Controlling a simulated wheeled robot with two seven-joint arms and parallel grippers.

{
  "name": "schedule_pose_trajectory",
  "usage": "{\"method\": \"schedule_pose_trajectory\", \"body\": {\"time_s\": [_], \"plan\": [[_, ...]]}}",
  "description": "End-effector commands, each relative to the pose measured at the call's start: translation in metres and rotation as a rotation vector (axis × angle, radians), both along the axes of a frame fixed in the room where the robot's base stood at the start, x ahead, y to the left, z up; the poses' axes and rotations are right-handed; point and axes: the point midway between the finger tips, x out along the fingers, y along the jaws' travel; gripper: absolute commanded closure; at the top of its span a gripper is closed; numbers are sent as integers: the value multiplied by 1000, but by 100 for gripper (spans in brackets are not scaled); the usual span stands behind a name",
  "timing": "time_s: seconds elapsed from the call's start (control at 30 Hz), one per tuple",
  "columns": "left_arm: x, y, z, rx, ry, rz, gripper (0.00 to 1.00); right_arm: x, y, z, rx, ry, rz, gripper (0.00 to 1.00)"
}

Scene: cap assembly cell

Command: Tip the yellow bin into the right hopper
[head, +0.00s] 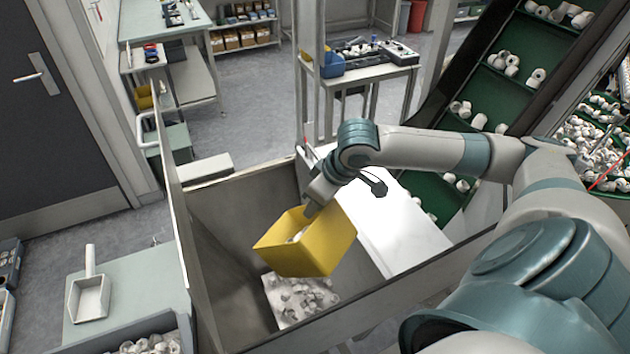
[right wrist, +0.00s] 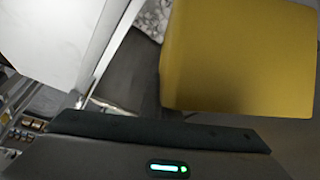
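The yellow bin (head: 318,246) hangs tilted inside the mouth of the grey hopper (head: 232,212), its open side facing up and left. A few pale parts show at its opening. My right gripper (head: 311,208) is shut on the bin's rim; its fingertips are partly hidden. In the right wrist view the bin (right wrist: 240,60) fills the upper right, close to the gripper. Light pipe fittings (head: 300,298) lie low in the hopper, below the bin. My left gripper is not in view.
A green cleated conveyor (head: 505,85) carrying white fittings rises behind my right arm. A white panel (head: 405,225) stands right of the bin. A scoop (head: 88,295) lies on a table (head: 140,280) left of the hopper. A workbench (head: 365,75) stands behind.

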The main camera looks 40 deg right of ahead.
Motion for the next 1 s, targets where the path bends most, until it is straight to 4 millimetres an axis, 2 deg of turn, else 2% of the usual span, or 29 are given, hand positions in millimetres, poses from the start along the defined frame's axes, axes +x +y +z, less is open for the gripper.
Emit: {"method": "schedule_pose_trajectory", "body": {"time_s": [0.03,0.3,0.5,1.0], "plan": [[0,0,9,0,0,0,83,3,2,6,-4,18,0,100],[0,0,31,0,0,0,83,10,5,7,-49,165,2,100],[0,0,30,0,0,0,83,23,9,-6,-98,317,0,100],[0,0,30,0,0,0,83,48,17,-22,-213,665,2,100]]}}
